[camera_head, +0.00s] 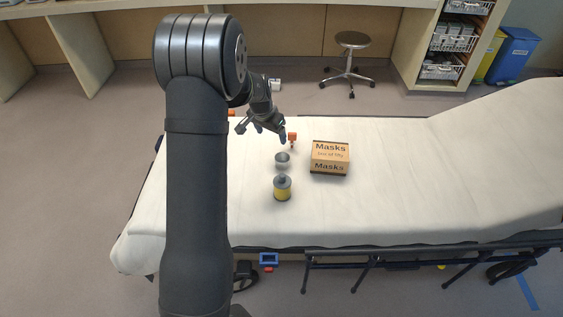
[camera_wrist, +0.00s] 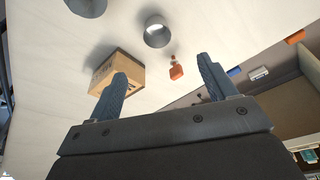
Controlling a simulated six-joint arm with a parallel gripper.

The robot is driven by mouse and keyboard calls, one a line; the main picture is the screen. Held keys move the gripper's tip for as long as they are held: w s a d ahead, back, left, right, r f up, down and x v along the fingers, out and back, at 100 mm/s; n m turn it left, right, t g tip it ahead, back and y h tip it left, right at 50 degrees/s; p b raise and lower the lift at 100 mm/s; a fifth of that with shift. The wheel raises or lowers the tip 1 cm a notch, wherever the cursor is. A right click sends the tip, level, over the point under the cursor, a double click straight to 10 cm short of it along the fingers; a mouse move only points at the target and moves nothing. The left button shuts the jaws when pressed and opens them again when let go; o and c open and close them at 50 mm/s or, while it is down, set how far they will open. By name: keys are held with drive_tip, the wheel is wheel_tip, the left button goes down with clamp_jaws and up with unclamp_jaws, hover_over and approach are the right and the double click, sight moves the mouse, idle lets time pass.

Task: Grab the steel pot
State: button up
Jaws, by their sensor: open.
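The steel pot (camera_head: 283,160) is a small, open grey vessel standing upright on the white stretcher sheet. It also shows in the wrist view, at the top middle (camera_wrist: 157,33), beyond the gap between the fingers. My gripper (camera_head: 263,130) is open and empty, above the sheet and a little behind and left of the pot in the head view. In the wrist view its two blue-grey fingers (camera_wrist: 162,70) stand wide apart, with nothing between them. They do not touch the pot.
A cardboard masks box (camera_head: 330,158) stands right of the pot. A grey container with a yellow band (camera_head: 282,189) is close in front. A small orange-topped item (camera_head: 292,138) is just behind the pot. The sheet (camera_head: 410,190) is clear farther right.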

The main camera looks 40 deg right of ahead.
approach(282, 158)
drive_tip(key=shift+s+a+f, duration=0.25)
drive_tip(key=shift+a+f, duration=0.05)
drive_tip(key=shift+f, duration=0.2)
drive_tip(key=shift+s+a+f, duration=0.25)
drive_tip(key=shift+f, duration=0.3)
drive_tip(key=shift+s+d+x, duration=0.15)
drive_tip(key=shift+d+x, duration=0.1)
drive_tip(key=shift+x, duration=1.05)
drive_tip(key=shift+s+d+x, duration=0.1)
drive_tip(key=shift+d+x, duration=0.1)
drive_tip(key=shift+x, duration=1.05)
drive_tip(key=shift+r, duration=0.1)
drive_tip(key=shift+c, duration=0.3)
drive_tip(key=c, duration=1)
